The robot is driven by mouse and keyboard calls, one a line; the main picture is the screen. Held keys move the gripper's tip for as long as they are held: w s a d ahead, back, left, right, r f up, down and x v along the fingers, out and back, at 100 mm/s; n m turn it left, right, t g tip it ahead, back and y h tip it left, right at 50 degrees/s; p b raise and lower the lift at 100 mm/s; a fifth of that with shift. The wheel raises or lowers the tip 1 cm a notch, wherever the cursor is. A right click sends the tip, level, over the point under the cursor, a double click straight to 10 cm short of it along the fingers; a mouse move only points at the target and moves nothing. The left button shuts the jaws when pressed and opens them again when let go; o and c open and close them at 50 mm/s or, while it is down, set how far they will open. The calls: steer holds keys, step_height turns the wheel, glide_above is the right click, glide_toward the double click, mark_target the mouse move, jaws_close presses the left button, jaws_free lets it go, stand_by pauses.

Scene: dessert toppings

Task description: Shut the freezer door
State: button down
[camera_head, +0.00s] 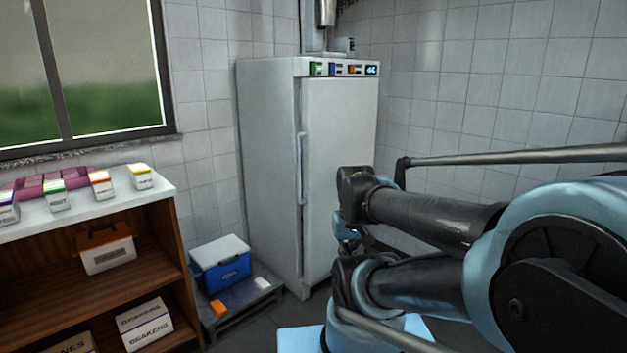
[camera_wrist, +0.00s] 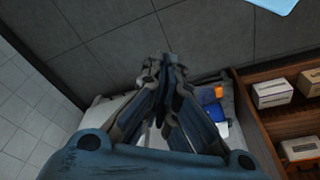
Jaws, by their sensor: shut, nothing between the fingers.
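The white freezer (camera_head: 270,170) stands upright in the corner in the head view. Its door (camera_head: 338,150) faces front, with a long vertical handle (camera_head: 300,168) along the left edge. The door looks flush or nearly flush with the cabinet, with a thin dark line at its left edge; I cannot tell if a small gap is there. My arm covers the lower right of the door. My gripper (camera_wrist: 166,68) is shut and empty in the wrist view, pointing down over the floor. In the head view it shows only partly, in front of the door's lower right, apparently apart from the handle.
A blue cooler with a white lid (camera_head: 221,262) sits on a low grey platform (camera_head: 262,296) left of the freezer, beside a small orange item (camera_head: 217,308). A wooden shelf (camera_head: 150,262) with boxes stands at the left. Grey floor (camera_wrist: 215,40) is open under my gripper's far side.

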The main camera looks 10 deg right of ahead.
mark_target(313, 175)
steer(key=w+a+r+m+t+y, duration=0.1)
steer(key=w+a+r+m+y, duration=0.15)
steer(key=w, duration=0.65)
steer(key=w+a+r+m+t+y, duration=0.1)
steer(key=w+r+y, duration=0.15)
steer(key=w, duration=0.65)
steer(key=w+a+r+m+t+y, duration=0.1)
steer(key=w+a+r+t+y, duration=0.15)
steer(key=w, duration=0.65)
steer(key=w+d+f+m+t+y, duration=0.2)
steer(key=w+d+m+t, duration=0.15)
steer(key=w+d, duration=0.55)
steer(key=w+d+f+m+t+y, duration=0.2)
steer(key=w+d+f+t, duration=0.15)
steer(key=w+d, duration=0.5)
steer(key=x, duration=1.1)
steer(key=r+x, duration=0.1)
steer(key=x, duration=0.4)
steer(key=shift+a, duration=0.35)
steer(key=shift+r, duration=0.1)
